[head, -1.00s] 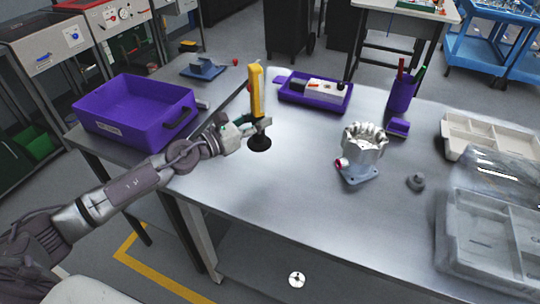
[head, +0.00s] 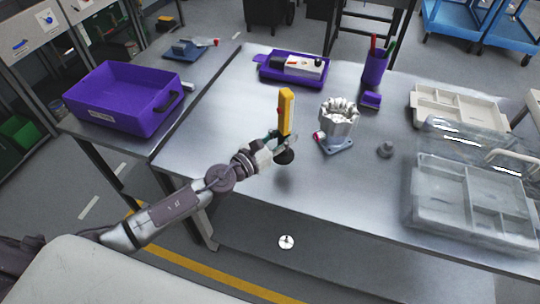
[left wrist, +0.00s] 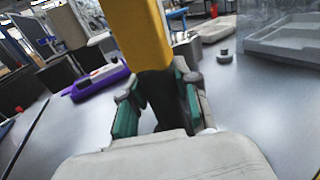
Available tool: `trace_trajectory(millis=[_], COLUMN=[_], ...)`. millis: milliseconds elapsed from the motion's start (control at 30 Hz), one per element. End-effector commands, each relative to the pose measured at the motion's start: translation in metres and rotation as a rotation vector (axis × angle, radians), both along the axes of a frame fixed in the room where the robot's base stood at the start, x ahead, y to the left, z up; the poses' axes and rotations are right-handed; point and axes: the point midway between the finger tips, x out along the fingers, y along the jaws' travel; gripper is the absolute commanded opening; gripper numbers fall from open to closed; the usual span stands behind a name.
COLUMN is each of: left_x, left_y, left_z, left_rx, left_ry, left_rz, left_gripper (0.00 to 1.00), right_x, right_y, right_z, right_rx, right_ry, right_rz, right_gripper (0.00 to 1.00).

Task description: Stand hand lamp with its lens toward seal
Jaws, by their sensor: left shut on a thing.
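The hand lamp (head: 286,108) is a yellow upright bar with a black round base. My left gripper (head: 276,143) is shut on its dark lower part and holds it nearly upright, seemingly a little above the steel table. In the left wrist view the lamp (left wrist: 142,35) stands between the green-edged fingers (left wrist: 155,105). I cannot tell which way its lens faces. Right of it is a grey machined housing (head: 339,120) on a blue-grey flange, with a red round part (head: 318,137) on its left side, possibly the seal. My right gripper is out of view.
A grey knob-like part (head: 385,149) stands right of the housing. Pale and clear divided trays (head: 440,215) fill the right. Behind are a purple tray (head: 262,72) with a device and a purple pen cup (head: 374,69). A purple bin (head: 105,112) is left. The table's front-left is clear.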

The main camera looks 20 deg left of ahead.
Motion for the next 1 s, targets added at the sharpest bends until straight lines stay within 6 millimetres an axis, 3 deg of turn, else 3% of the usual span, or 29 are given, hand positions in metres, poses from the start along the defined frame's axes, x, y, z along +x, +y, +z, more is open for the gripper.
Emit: trace_trajectory(millis=[33,100,333,500,633,1000], left_x=[0.003,0.006,0.011,0.011,0.011,0.012], left_y=[0.011,0.023,0.042,0.042,0.042,0.043], left_z=[-0.017,-0.023,-0.029,-0.055,-0.066,-0.068], left_rx=[-0.001,-0.001,-0.004,-0.006,-0.005,-0.001], left_ry=[-0.003,-0.002,-0.001,0.001,-0.001,-0.003], left_rz=[0.003,0.002,-0.001,0.0,0.0,-0.001], left_gripper=[0.0,0.0,0.0,0.0,0.0,0.0], right_x=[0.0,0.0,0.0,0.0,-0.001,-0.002], right_y=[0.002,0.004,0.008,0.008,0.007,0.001], right_z=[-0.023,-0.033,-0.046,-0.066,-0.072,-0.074], right_rx=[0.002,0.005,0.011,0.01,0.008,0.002], right_ry=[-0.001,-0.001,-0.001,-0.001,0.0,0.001], right_rz=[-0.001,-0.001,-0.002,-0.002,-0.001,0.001], right_gripper=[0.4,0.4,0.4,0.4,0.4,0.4])
